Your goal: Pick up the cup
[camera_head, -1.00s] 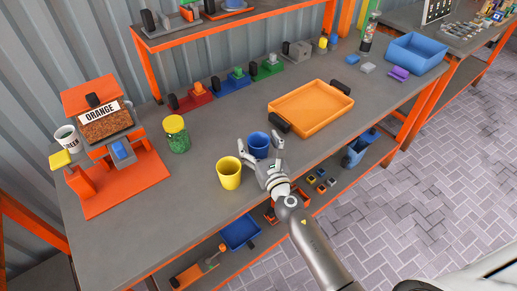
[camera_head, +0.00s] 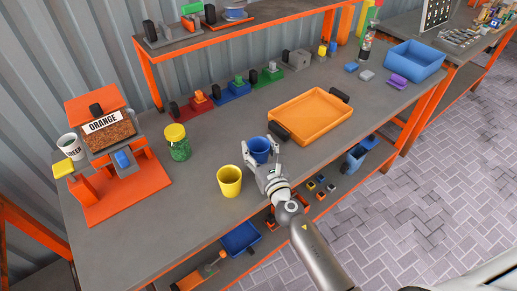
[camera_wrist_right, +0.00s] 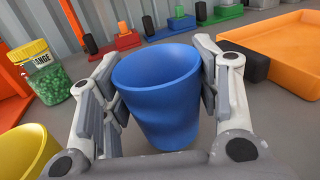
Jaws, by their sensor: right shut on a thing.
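The blue cup (camera_head: 259,146) stands upright on the workbench, at the front edge side of the orange tray's left end. My right gripper (camera_head: 262,158) is around it, with one finger on each side. In the right wrist view the blue cup (camera_wrist_right: 160,92) fills the space between the fingers of my right gripper (camera_wrist_right: 160,100), which is shut on it. I cannot tell whether its base touches the bench. A yellow cup (camera_head: 229,181) stands just left of the gripper, and its rim shows in the right wrist view (camera_wrist_right: 22,148). My left gripper is not in view.
An orange tray (camera_head: 331,121) lies right of the blue cup. A green jar with a yellow lid (camera_head: 177,148) and an orange dispenser (camera_head: 112,158) stand to the left. A blue bin (camera_head: 415,61) is at the far right. Bare bench (camera_head: 200,217) lies front left.

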